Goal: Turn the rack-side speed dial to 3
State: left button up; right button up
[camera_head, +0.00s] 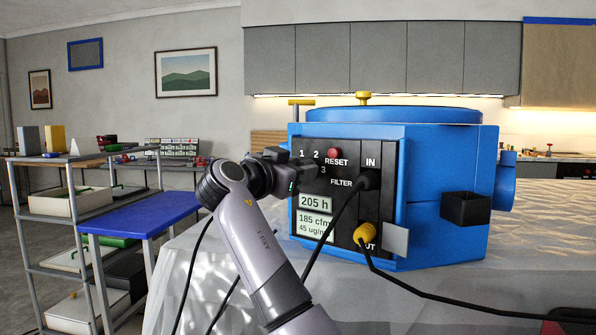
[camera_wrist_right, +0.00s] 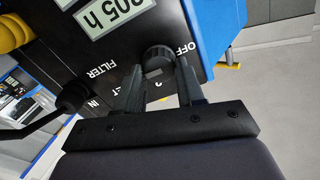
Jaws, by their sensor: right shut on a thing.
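The blue machine (camera_head: 445,170) stands on the cloth-covered table with a black control panel (camera_head: 345,160) on its left face. The panel carries the marks 1, 2 and 3, a red RESET button (camera_head: 335,153), and FILTER and IN labels. My right gripper (camera_head: 290,172) is at the left part of the panel and covers the dial in the head view. In the right wrist view, the dark round speed dial (camera_wrist_right: 158,57) sits between the two fingers of my right gripper (camera_wrist_right: 159,72), which is shut on it. I cannot tell where the dial points. My left gripper is not in view.
A black cable (camera_head: 330,235) runs from the IN socket past my right arm. Another leaves the yellow OUT plug (camera_head: 366,236) across the table (camera_head: 520,240). A blue-topped cart (camera_head: 140,212) and a shelf rack (camera_head: 35,230) stand at left.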

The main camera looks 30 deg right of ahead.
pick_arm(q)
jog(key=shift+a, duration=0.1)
pick_arm(e)
jog(key=shift+f, duration=0.2)
jog(key=o, duration=0.9)
jog(key=shift+a, duration=0.1)
jog(key=shift+o, duration=0.7)
jog(key=shift+r, duration=0.15)
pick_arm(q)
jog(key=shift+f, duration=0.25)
pick_arm(e)
jog(key=v, duration=0.7)
